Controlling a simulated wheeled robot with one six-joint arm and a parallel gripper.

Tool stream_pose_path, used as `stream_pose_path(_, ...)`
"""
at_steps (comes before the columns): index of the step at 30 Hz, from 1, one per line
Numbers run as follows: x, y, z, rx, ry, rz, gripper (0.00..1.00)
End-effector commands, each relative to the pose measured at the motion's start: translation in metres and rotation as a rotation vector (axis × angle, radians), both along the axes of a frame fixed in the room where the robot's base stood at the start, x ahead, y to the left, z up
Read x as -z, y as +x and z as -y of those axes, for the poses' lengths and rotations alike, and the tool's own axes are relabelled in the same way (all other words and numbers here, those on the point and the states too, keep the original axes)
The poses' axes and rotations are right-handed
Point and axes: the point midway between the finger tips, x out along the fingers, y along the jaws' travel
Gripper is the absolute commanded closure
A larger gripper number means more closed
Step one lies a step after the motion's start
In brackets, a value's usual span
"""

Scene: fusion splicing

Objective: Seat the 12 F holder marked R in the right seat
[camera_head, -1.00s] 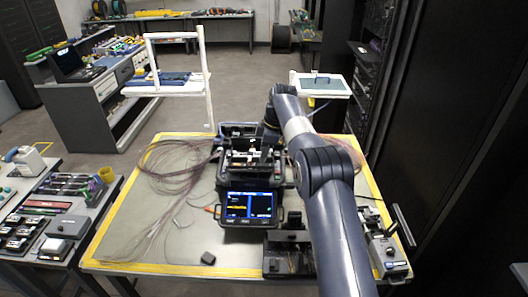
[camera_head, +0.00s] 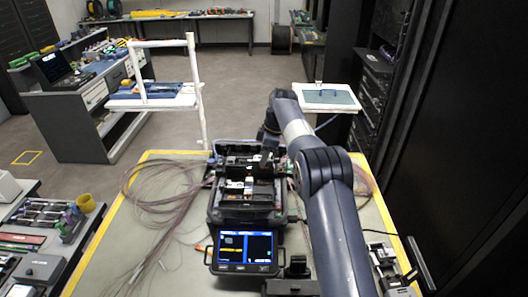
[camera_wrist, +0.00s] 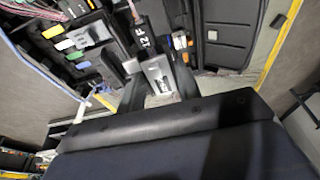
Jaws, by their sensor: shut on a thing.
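In the wrist view my gripper (camera_wrist: 158,86) is shut on a holder with a silver plate and a black part marked "12 F" (camera_wrist: 146,38). An R mark cannot be made out. The fusion splicer (camera_head: 247,205) stands on the table in the head view, with its lit screen (camera_head: 245,250) facing me. My wrist is above the back right of the splicer, and my arm hides the gripper tips and held holder there. The seats inside the splicer are too small to tell apart, and I cannot tell whether the holder touches one.
Loose fibre bundles (camera_head: 160,205) lie on the table left of the splicer. A black device (camera_head: 296,270) stands at the front right, partly behind my arm. A side bench (camera_head: 45,235) with tools is at the left. Dark cabinets close off the right side.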

Motion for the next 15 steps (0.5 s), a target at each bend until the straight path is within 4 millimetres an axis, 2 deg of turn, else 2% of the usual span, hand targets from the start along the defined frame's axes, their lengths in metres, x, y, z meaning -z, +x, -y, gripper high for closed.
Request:
stream_pose_path(9,0.042,-0.001,0.0,0.0,0.0,-0.002,0.93)
stream_pose_path(15,0.057,0.0,0.0,0.0,0.0,0.001,0.93)
